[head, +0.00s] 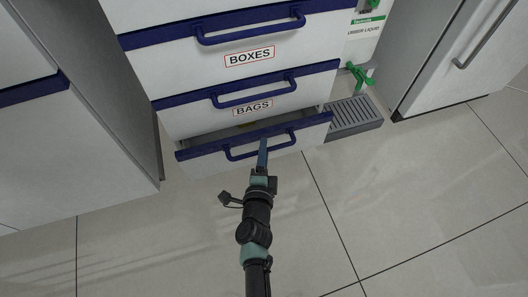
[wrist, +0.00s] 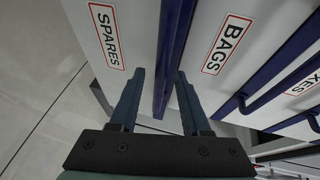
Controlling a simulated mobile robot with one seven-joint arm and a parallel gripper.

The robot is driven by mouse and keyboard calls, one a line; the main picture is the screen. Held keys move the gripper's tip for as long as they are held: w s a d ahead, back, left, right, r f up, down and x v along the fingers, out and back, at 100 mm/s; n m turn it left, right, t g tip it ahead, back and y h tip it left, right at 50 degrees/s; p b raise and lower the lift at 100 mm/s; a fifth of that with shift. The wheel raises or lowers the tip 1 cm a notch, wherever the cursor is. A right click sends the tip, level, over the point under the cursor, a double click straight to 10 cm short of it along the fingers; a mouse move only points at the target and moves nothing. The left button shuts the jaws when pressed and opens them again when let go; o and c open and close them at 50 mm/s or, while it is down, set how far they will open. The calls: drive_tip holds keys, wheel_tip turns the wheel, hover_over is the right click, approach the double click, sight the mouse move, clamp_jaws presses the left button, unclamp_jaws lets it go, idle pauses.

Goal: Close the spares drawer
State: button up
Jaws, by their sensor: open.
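The spares drawer (head: 205,161) is the lowest drawer of the white cabinet in the head view and stands partly pulled out, with a gap behind its blue top edge. Its blue handle (head: 283,143) runs across the front. In the wrist view its front carries the SPARES label (wrist: 107,35). My gripper (head: 263,152) is at the front of this drawer, near the handle. In the wrist view my gripper (wrist: 159,76) has its two fingers apart, with a blue bar (wrist: 174,62) showing between them. I cannot tell whether the fingers touch it.
Above are the drawers labelled BAGS (head: 252,107) and BOXES (head: 249,57), which look shut. A grey floor grate (head: 354,116) and green valve (head: 359,75) are at the right. A grey cabinet side (head: 118,120) stands at the left. The tiled floor in front is clear.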

drive_tip(key=shift+w+f, duration=0.1)
drive_tip(key=shift+w, duration=0.4)
clamp_jaws()
idle(1.2)
